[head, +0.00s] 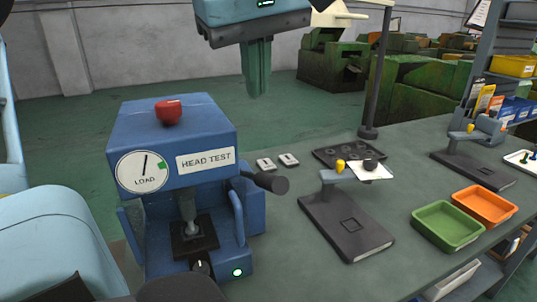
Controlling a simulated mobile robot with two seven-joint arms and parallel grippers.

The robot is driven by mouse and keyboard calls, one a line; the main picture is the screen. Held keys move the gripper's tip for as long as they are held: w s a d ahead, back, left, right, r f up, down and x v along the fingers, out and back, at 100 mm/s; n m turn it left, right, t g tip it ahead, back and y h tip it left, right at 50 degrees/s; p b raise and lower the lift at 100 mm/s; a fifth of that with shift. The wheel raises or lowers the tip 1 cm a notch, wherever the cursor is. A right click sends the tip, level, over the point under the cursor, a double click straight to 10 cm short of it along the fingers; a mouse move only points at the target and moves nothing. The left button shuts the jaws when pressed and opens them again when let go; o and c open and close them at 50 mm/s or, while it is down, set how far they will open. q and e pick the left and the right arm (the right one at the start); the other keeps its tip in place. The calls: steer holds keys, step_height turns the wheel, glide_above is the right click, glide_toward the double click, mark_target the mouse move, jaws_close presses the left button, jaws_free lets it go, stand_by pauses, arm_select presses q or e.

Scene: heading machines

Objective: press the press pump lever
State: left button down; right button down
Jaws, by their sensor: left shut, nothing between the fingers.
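The blue press (172,140) stands on the bench at left, with a HEAD TEST label, a round LOAD gauge (144,171) and a red knob (168,112) on top. A dark-gripped lever (268,182) sticks out from its right side and looks like the pump lever. My left gripper (258,92) hangs above and behind the press at the top middle, its fingers together and empty. It is apart from the lever. My right gripper is not in view.
Right of the press lie two small labelled blocks (277,162), a dark plate fixture (347,226) and a dark tray (350,152). Green (447,226) and orange (485,205) bins stand farther right. A dark post (376,75) rises behind. The bench front is clear.

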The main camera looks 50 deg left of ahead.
arm_select(q)
glide_above(268, 174)
steer(key=s, duration=0.1)
step_height(268, 174, down, 9)
steer(key=f, duration=0.3)
steer(key=shift+d+b, duration=0.3)
steer(key=shift+d, duration=0.05)
steer(key=shift+d+f, duration=0.25)
steer(key=shift+f, duration=0.25)
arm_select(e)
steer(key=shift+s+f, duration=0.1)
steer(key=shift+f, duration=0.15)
arm_select(q)
steer(key=shift+f, duration=0.1)
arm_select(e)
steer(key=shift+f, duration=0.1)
